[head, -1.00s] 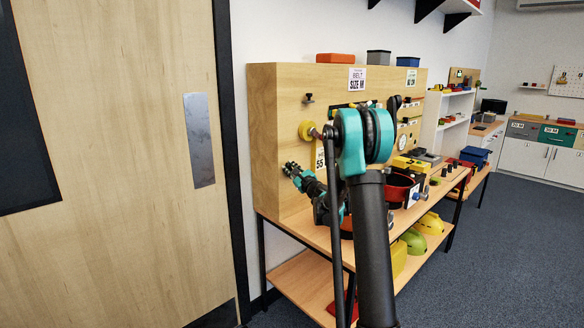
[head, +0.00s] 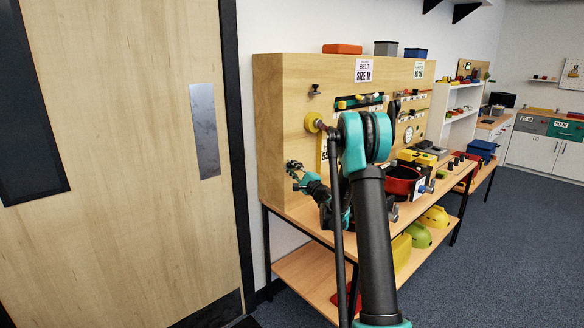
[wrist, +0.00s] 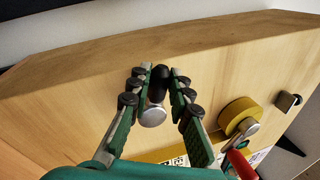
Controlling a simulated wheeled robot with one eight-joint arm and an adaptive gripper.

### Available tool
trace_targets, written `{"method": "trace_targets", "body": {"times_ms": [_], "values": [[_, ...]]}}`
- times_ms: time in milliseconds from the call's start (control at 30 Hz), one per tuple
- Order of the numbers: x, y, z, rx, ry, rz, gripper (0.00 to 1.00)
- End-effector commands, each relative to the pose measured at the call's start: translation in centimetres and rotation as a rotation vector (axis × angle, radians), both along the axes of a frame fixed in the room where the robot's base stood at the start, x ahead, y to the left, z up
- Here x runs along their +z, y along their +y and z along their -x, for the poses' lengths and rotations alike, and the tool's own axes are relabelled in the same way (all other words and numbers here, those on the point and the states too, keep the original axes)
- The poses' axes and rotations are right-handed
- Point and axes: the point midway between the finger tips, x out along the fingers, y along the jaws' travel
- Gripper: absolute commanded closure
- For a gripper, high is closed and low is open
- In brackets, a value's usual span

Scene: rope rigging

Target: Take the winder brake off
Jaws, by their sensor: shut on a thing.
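In the wrist view my gripper (wrist: 159,76) is shut on a small part with a black rounded grip and a round silver end (wrist: 152,117). I take this part to be the winder brake. It is at the wooden panel, to the left of the yellow winder drum (wrist: 238,112), which has a silver hub and a red piece below it. In the head view my gripper (head: 294,174) is at the left part of the panel, below the yellow drum (head: 312,122). The held part is too small to make out there, and my arm hides part of the panel.
The wooden panel (head: 282,140) stands on a bench (head: 400,212) with a red pot (head: 402,181) on it. A black knob (head: 314,89) sits above the drum. A wooden door (head: 120,150) is at left. Blue carpet (head: 490,260) is open at right.

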Motion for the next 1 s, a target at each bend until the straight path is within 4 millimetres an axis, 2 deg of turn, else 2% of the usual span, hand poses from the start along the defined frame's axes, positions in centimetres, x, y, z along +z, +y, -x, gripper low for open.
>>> {"method": "trace_targets", "body": {"times_ms": [500,533,667,1000], "values": [[-0.20,0.06,0.10,0.000,-0.010,0.018,1.00],[-0.20,0.06,0.10,0.000,-0.010,0.018,0.77],[-0.17,0.06,0.07,0.001,-0.010,0.017,0.61],[-0.16,-0.06,0.16,0.000,-0.009,0.015,0.59]]}}
